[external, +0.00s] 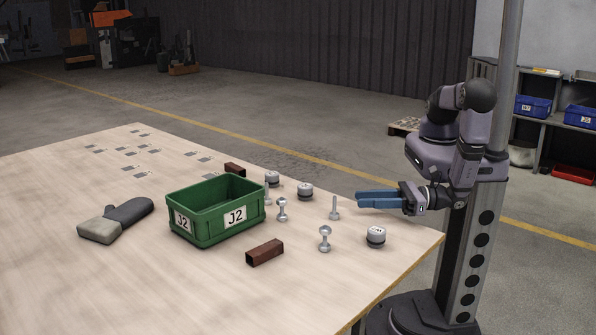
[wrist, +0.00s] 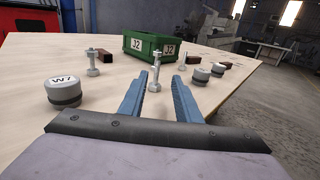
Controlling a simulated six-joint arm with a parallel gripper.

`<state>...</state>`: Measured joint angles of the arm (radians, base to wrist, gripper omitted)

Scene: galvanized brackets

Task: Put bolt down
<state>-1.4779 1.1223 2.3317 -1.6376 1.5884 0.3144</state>
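Several grey metal bolts stand upright on the wooden table. The nearest bolt (external: 334,208) has a wide foot and a plain shank. In the wrist view this bolt (wrist: 155,77) shows straight ahead, between the lines of my fingers and just beyond their tips. Other bolts (external: 325,238) (external: 282,209) have a wider piece at the top as well as the foot. My gripper (external: 358,199) has blue fingers held level above the table's right corner, pointing left toward the nearest bolt. In the wrist view its fingers (wrist: 160,78) are apart with nothing gripped between them.
A green bin (external: 190,228) marked J2 stands mid-table. Brown square tubes (external: 265,252) (external: 235,169) lie near it. Round grey weights (external: 376,237) (external: 305,191) stand around the bolts. A grey glove (external: 118,220) lies left. The front left of the table is clear.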

